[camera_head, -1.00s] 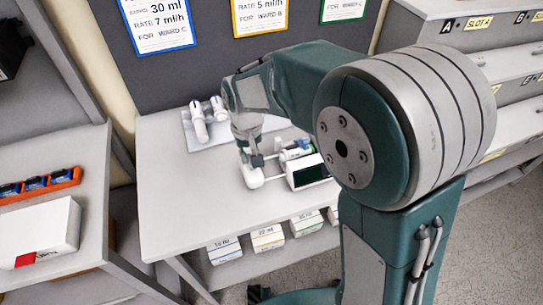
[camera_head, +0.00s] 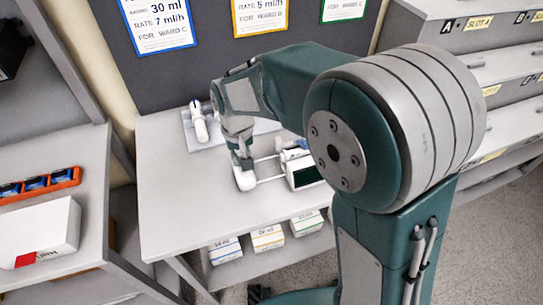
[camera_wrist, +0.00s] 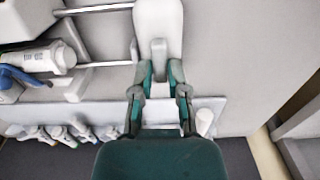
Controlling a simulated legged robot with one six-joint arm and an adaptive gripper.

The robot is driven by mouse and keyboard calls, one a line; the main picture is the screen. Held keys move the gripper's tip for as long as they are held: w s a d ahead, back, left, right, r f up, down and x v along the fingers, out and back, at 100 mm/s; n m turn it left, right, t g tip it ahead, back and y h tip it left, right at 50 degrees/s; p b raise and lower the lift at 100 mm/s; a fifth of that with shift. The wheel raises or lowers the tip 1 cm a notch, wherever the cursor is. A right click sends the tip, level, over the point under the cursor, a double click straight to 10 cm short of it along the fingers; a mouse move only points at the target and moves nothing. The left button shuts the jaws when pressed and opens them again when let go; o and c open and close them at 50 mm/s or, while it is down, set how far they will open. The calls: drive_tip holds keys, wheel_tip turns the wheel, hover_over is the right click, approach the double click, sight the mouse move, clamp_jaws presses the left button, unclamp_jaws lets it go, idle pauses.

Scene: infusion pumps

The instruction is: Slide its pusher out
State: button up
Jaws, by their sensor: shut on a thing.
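The pusher (camera_head: 246,181) is a white rounded block on two thin metal rods, left of the pump (camera_head: 305,176) on the table. In the wrist view the pusher (camera_wrist: 157,22) stands well apart from the pump body (camera_wrist: 28,18), with bare rods (camera_wrist: 105,64) between them. My gripper (camera_wrist: 160,75) is shut on a small grey tab (camera_wrist: 158,52) of the pusher. It also shows from above in the head view (camera_head: 243,163). A syringe (camera_wrist: 45,58) with a white label and a blue part lies at the pump. My arm partly hides the pump in the head view.
A grey tray (camera_wrist: 120,112) with several white syringe-like pieces lies behind the pump. The table (camera_head: 175,200) is clear to the left of the pusher. Labelled boxes (camera_head: 268,238) sit on the shelf below. A side shelf holds a white box (camera_head: 45,235).

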drive_tip(key=shift+s+a, duration=0.1)
drive_tip(key=shift+a, duration=0.15)
idle(0.5)
drive_tip(key=o, duration=0.6)
drive_tip(key=shift+r, duration=0.1)
drive_tip(key=shift+r, duration=3.4)
